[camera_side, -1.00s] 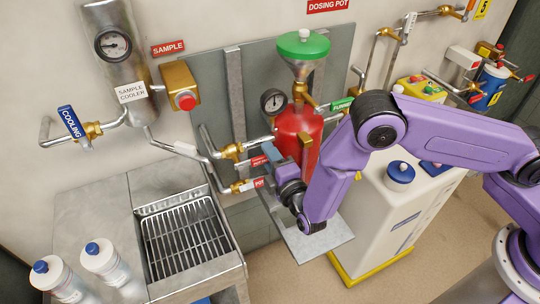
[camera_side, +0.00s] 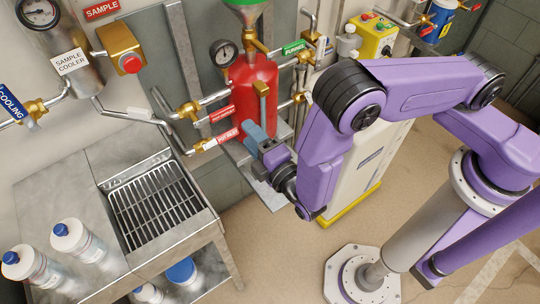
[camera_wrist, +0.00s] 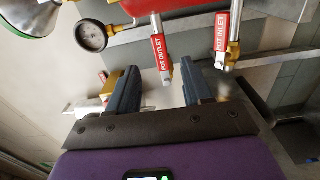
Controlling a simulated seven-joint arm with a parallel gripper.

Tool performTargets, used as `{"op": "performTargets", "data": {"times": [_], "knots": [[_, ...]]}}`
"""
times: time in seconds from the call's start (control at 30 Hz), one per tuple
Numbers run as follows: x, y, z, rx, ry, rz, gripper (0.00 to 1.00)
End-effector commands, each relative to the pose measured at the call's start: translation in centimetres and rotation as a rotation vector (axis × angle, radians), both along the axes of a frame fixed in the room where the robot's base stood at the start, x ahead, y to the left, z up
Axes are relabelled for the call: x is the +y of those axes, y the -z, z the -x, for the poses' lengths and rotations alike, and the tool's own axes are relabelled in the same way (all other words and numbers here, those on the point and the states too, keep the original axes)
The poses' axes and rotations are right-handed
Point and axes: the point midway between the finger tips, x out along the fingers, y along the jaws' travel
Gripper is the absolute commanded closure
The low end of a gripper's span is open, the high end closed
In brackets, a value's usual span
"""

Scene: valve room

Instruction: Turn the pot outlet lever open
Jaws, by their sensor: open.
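The pot outlet lever is a red-sleeved handle (camera_wrist: 161,50) with a metal tip, seen in the wrist view ahead of the gap between my fingers. In the side view its red label (camera_side: 221,114) sits on the upper of two valves left of the red pot (camera_side: 255,95). My gripper (camera_wrist: 160,88) is open, with two dark blue fingers and nothing between them. The lever tip appears close to the gap, nearer the right finger; I cannot tell the depth. In the side view my gripper (camera_side: 255,142) is right of the labels, in front of the pot's lower part.
The similar red pot inlet lever (camera_wrist: 222,35) is beside the outlet lever, beyond the right finger. A pressure gauge (camera_wrist: 91,36) is at upper left in the wrist view. A grated sink (camera_side: 155,205) and a white cabinet (camera_side: 365,165) flank the work. Pipes run close to the levers.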

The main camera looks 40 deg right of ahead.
Motion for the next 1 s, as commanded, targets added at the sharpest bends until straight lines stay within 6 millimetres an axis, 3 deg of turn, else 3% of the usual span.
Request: {"op": "performTargets", "data": {"times": [0.2,0.4,1.0], "knots": [[0.1,0.0,4.3,0.0,-0.005,0.0,0.5],[0.0,0.0,6.3,0.001,-0.002,0.0,0.5],[-0.2,-0.2,6.7,0.003,0.013,0.001,0.5]]}}
